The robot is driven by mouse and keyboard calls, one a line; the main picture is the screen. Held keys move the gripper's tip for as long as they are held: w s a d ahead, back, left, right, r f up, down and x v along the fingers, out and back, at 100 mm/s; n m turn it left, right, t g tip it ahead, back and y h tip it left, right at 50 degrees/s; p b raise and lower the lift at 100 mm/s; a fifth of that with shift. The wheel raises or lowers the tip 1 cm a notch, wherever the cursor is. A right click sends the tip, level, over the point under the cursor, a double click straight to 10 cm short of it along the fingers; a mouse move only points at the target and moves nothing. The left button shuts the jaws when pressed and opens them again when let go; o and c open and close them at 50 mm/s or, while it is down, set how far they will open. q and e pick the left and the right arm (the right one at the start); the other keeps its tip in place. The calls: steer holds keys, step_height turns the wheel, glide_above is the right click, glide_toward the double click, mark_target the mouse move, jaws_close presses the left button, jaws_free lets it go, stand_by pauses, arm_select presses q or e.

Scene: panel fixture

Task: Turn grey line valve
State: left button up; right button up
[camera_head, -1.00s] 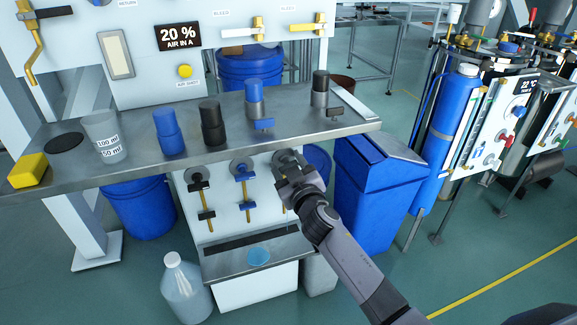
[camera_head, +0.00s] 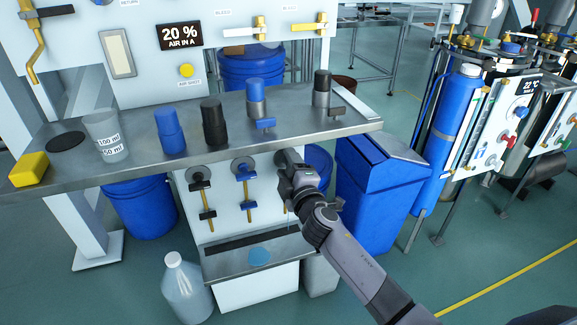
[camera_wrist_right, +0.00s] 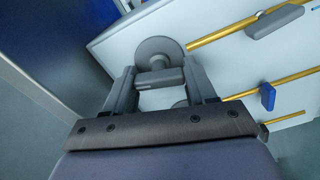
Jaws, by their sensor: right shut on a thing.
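My right gripper (camera_head: 288,163) is at the rightmost valve of the white panel under the steel shelf. It hides most of that valve in the head view. In the right wrist view its two fingers (camera_wrist_right: 163,88) are shut on the grey valve handle (camera_wrist_right: 160,78), in front of a round grey flange (camera_wrist_right: 152,48). A gold pipe runs from the flange to a second grey handle (camera_wrist_right: 275,20). To the left in the head view are the blue line's handle (camera_head: 243,174) and the black line's handle (camera_head: 200,185). My left gripper is out of view.
The steel shelf (camera_head: 290,132) overhangs the valves and carries several bottles. A blue bin (camera_head: 375,190) stands close to the right of my right arm. A drip tray (camera_head: 225,262) juts out below the valves, with a clear jug (camera_head: 183,285) on the floor beside it.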

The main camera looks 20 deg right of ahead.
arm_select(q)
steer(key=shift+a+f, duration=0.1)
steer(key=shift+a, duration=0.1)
arm_select(e)
steer(key=shift+f+n, duration=0.15)
steer(key=shift+n, duration=1.35)
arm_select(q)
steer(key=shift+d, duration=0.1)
arm_select(e)
steer(key=o, duration=1)
steer(key=shift+c, duration=0.2)
steer(key=shift+s, duration=0.15)
arm_select(q)
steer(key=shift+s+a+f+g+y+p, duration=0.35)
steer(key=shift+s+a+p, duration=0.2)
steer(key=shift+p, duration=0.25)
arm_select(e)
steer(key=s, duration=0.7)
steer(key=shift+d, duration=0.15)
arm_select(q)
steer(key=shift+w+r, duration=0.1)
